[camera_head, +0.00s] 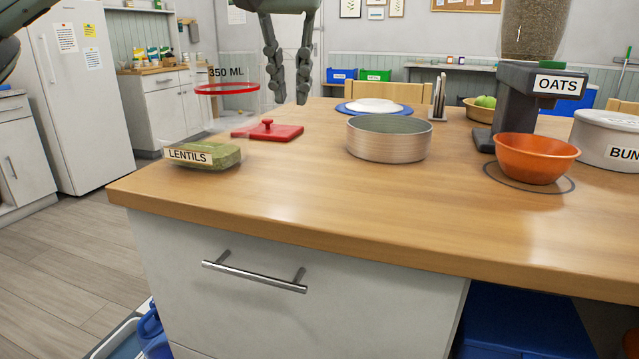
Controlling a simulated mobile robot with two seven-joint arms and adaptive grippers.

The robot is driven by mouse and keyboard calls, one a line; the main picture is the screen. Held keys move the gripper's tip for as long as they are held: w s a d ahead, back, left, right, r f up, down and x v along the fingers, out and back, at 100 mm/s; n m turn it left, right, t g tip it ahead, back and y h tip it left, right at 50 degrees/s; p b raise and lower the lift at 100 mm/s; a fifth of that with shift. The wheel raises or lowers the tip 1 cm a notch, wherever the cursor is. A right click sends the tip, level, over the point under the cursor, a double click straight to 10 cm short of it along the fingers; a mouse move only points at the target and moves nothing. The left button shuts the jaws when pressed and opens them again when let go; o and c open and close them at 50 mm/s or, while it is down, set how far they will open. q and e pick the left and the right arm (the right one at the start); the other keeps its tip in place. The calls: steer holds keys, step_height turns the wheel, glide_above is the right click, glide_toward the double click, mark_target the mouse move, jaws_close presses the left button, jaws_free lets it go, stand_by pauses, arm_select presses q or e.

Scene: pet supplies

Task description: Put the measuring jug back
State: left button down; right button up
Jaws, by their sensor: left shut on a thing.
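The measuring jug (228,88) is clear, with a red ring around it and a "350 ML" mark. Its walls are faint, so its lower edge is hard to make out. It shows upright above the far left corner of the counter (330,205). My left gripper (289,96) points down just to the right of the ring. Its two dark fingers are a little apart, closed on the jug, but the part between them is too clear to see. I cannot tell whether the jug touches the counter. My right gripper is not in view.
A lentils bag (205,156) and a red lid (268,131) lie close below the jug. A metal bowl (388,141) stands mid-counter. An orange bowl (535,160) sits below the oats dispenser (515,85), beside a white canister (607,140). The front middle of the counter is clear.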

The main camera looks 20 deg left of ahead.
arm_select(q)
steer(key=w+d+f, duration=0.1)
steer(key=d+f, duration=0.1)
steer(key=d, duration=0.1)
steer(key=w+d+f, duration=0.2)
steer(key=d, duration=0.1)
steer(key=w+d+f, duration=0.2)
steer(key=d, duration=0.2)
steer(key=shift+w+f, duration=0.15)
steer(key=shift+f, duration=0.25)
steer(key=shift+a+f, duration=0.1)
steer(key=shift+f, duration=1.9)
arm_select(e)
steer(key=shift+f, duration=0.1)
arm_select(q)
steer(key=shift+f, duration=0.15)
steer(key=c, duration=1.5)
jaws_free()
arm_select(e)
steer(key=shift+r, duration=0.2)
